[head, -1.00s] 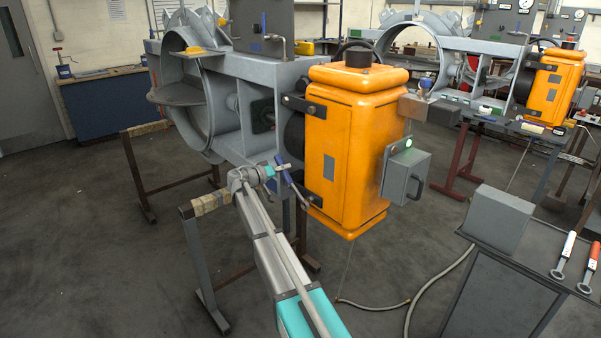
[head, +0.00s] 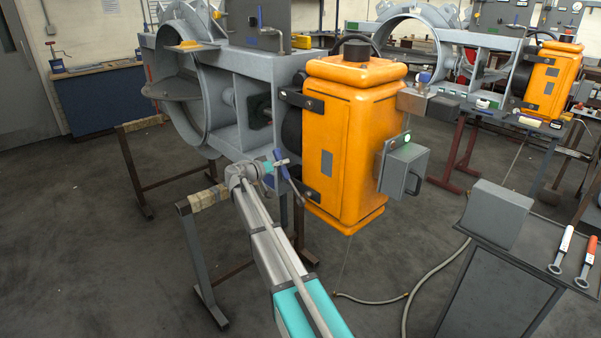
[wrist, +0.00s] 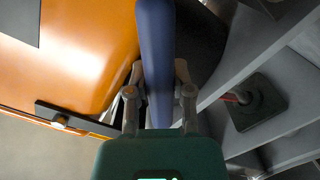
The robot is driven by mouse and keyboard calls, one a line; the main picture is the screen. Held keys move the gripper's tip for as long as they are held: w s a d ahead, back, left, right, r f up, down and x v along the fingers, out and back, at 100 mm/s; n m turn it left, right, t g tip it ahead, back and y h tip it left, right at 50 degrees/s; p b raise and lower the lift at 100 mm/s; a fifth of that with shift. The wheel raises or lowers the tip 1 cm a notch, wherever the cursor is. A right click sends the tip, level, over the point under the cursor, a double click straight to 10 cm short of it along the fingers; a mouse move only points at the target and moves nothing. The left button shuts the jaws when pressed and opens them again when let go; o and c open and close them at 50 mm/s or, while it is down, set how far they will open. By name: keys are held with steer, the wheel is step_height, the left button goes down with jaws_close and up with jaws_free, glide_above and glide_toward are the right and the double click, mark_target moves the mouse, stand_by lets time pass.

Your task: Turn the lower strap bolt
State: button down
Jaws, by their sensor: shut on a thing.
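The orange actuator housing (head: 345,150) hangs on the grey damper frame, with an upper black strap (head: 300,101) and a lower black strap (head: 311,195). The lower strap's bolt is too small to make out clearly in the head view. My gripper (head: 277,170) is at the left of the housing's lower part, shut on a blue-handled tool (head: 289,179). In the wrist view the blue handle (wrist: 157,60) stands between the fingers of my gripper (wrist: 160,85). A black strap with a bolt head (wrist: 61,119) lies left of the fingers. The tool's working end is hidden there.
The grey damper frame (head: 255,66) is close beside my gripper. A grey box (head: 402,168) juts from the housing's right side. A trestle (head: 195,262) stands left of my arm. Two wrenches, white-handled (head: 564,246) and red-handled (head: 590,252), lie on a cabinet at right.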

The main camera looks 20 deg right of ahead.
mark_target(321, 163)
steer(key=s+d+r+m+t+p, duration=0.1)
steer(key=s+d+r+m+p, duration=0.1)
steer(key=s+m, duration=0.7)
steer(key=s+r+p, duration=0.1)
steer(key=s, duration=0.3)
steer(key=shift+m, duration=0.4)
steer(key=shift+d, duration=0.1)
steer(key=shift+x, duration=1.75)
steer(key=shift+r, duration=0.1)
steer(key=shift+w+d, duration=0.15)
steer(key=shift+d, duration=0.35)
steer(key=shift+x, duration=1.15)
steer(key=shift+c, duration=2.1)
jaws_free()
